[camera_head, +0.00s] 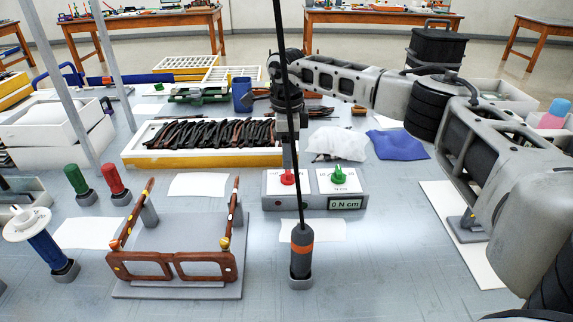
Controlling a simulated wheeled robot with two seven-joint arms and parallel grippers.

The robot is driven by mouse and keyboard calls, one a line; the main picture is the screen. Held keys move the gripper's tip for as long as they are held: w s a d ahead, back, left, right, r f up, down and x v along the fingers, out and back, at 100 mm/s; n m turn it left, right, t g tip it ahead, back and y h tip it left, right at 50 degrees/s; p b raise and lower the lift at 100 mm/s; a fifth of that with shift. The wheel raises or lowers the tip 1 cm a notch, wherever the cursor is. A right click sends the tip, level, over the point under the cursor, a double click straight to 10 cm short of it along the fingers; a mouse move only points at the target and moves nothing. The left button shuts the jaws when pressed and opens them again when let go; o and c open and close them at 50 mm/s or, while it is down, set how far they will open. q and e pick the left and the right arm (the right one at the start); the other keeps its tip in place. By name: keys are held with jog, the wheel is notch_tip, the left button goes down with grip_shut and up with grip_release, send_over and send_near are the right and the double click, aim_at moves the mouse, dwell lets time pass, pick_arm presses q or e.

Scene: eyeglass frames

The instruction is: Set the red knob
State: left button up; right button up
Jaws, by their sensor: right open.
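The red knob (288,178) sits on the left half of a grey control box (315,202), on a white label. A green knob (338,176) sits on the right half, above a display reading "0 N cm". My right gripper (290,164) reaches down from above, with its fingertips at or just above the red knob. It is open, but a thin dark rod partly hides it, and I cannot tell whether it touches the knob. My left gripper is not in view.
A screwdriver-like tool (301,250) with an orange band stands in front of the box, below the dark rod. Brown eyeglass frames (172,265) rest on a grey stand at left. A tray of dark temples (215,157) lies behind.

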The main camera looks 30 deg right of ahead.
aim_at(288, 175)
jog(key=shift+f, duration=2.4)
jog(key=c, duration=1)
